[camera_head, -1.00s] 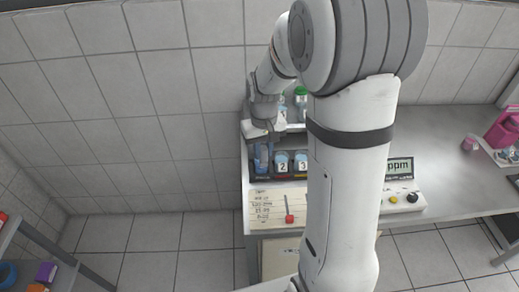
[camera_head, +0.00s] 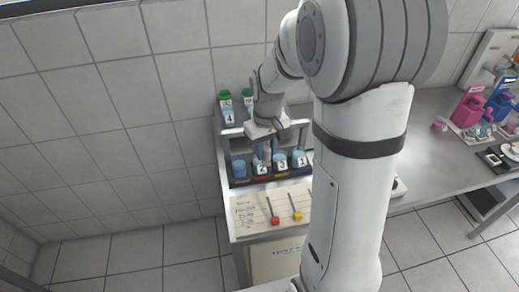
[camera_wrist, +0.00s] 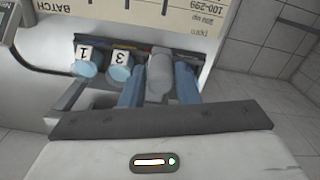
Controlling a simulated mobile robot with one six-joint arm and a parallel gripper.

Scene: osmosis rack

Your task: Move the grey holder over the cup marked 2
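My gripper (camera_head: 263,150) is over the rack's front row, just above the white-labelled cup marked 2 (camera_head: 261,168). In the wrist view its two blue fingers (camera_wrist: 159,88) stand on either side of the grey holder (camera_wrist: 160,70) and appear closed on it. The holder is a grey rounded piece; in the head view I cannot make it out clearly. Cup 2 is hidden behind the holder and fingers in the wrist view. I cannot tell whether the holder touches the cup.
Cup 3 (camera_head: 282,164) and cup 1 (camera_head: 300,159) stand close on the right of cup 2. Green-capped bottles (camera_head: 225,100) are on the shelf behind. A paper chart with red (camera_head: 275,220) and yellow (camera_head: 297,215) sliders lies in front.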

